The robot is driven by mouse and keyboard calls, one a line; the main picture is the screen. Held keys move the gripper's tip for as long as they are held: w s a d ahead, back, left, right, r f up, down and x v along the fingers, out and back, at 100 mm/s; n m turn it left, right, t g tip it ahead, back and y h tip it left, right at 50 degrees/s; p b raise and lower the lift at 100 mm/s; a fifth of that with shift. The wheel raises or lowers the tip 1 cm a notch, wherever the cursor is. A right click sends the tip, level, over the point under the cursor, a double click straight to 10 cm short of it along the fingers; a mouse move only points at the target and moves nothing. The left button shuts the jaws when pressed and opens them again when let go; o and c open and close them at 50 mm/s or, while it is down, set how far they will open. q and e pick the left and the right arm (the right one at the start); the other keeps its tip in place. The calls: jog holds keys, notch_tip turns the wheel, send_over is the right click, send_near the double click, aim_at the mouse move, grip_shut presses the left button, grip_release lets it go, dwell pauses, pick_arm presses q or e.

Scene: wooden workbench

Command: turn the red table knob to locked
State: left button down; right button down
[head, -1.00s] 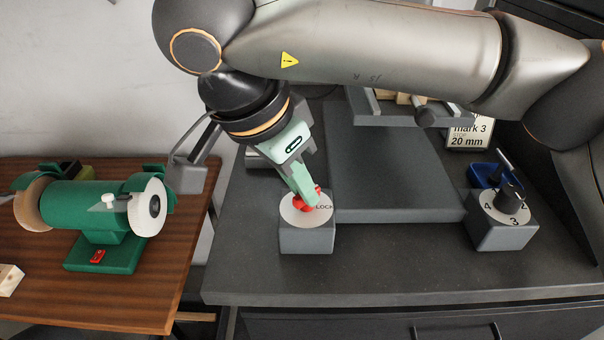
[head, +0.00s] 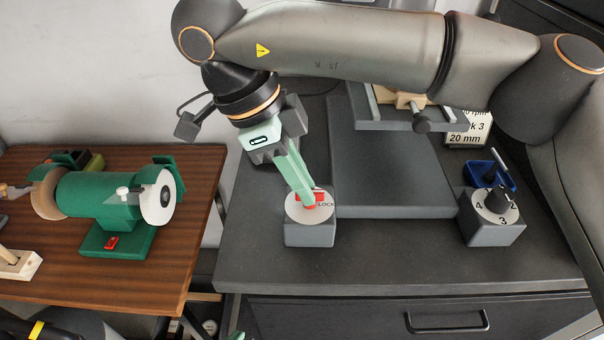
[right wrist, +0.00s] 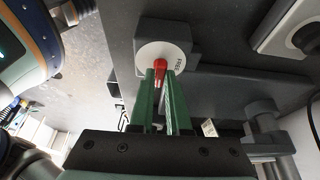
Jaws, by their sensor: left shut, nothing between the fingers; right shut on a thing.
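The red table knob (head: 313,199) sits on a round white dial (head: 296,213) on top of a grey block (head: 310,235). The word LOCK shows at the dial's right side in the head view. My right gripper (head: 304,197) reaches down from above and is shut on the knob. In the right wrist view its green fingers (right wrist: 161,78) are on either side of the knob (right wrist: 160,68), and the word FREE shows on the dial (right wrist: 150,52). The fingers hide part of the knob, so its exact pointing is hard to tell. My left gripper is not in view.
A second block with a black numbered knob (head: 497,201) stands to the right, near a blue tray (head: 507,178). A grey raised plate (head: 390,170) lies between. A green bench grinder (head: 105,200) is on the wooden table at left. The grey bench's front is clear.

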pick_arm(q)
jog(key=shift+a, duration=0.1)
dwell(0.4)
pick_arm(e)
jog(key=c, duration=0.9)
grip_release()
jog(key=shift+r, duration=0.25)
pick_arm(q)
jog(key=a+r+p, duration=0.1)
jog(key=p, duration=0.1)
jog(key=s+a+r+p, duration=0.1)
jog(key=p, duration=0.1)
jog(key=shift+s+r+y, duration=0.1)
jog(key=shift+r+y, duration=0.2)
jog(key=shift+r, duration=0.05)
pick_arm(e)
jog(key=v, duration=1.2)
